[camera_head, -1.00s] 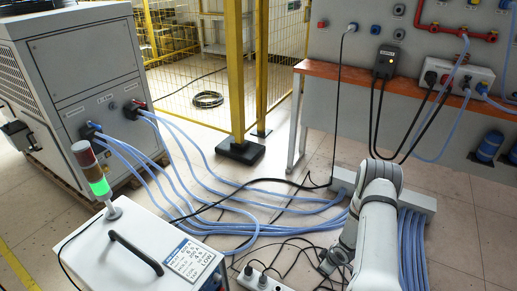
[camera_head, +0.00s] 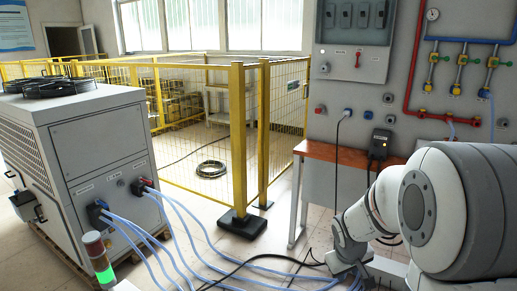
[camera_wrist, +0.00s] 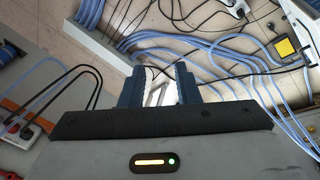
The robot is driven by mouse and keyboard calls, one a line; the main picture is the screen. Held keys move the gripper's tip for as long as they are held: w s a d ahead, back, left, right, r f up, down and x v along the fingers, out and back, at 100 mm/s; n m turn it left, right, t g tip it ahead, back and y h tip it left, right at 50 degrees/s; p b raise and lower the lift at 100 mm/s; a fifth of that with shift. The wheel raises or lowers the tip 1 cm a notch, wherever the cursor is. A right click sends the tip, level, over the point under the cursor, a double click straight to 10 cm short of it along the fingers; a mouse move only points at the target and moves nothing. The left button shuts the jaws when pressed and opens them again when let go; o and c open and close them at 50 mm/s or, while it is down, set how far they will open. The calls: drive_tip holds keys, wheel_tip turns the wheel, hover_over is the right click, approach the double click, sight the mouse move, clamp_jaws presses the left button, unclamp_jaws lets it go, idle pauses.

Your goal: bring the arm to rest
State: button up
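My gripper (camera_wrist: 159,76) shows in the wrist view, pointing down toward the floor. Its two dark blue fingers stand apart with a gap between them, and nothing is held in the gap. In the head view my white and grey arm is large at the right, bent at its joints. Its far end is low in the picture, in front of the wooden-topped bench (camera_head: 325,152). The gripper's fingers cannot be made out in the head view.
Blue hoses (camera_head: 178,218) run across the floor from the grey chiller cabinet (camera_head: 103,153). Yellow fence posts (camera_head: 238,140) stand at the centre. The wrist view shows a white socket strip (camera_wrist: 24,133) and a yellow-topped box (camera_wrist: 284,47).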

drive_tip(key=s+a+r+m+y+p, duration=0.1)
drive_tip(key=s+a+r+p, duration=0.2)
drive_tip(key=s+r, duration=0.5)
drive_tip(key=s+a+r+m+y+p, duration=0.1)
drive_tip(key=s+a+r+m+p, duration=0.1)
drive_tip(key=s+a+r, duration=0.3)
drive_tip(key=s+r, duration=0.3)
drive_tip(key=s, duration=0.2)
drive_tip(key=shift+s+a+r+p, duration=0.2)
drive_tip(key=shift+a+r+p, duration=0.1)
drive_tip(key=shift+p, duration=0.1)
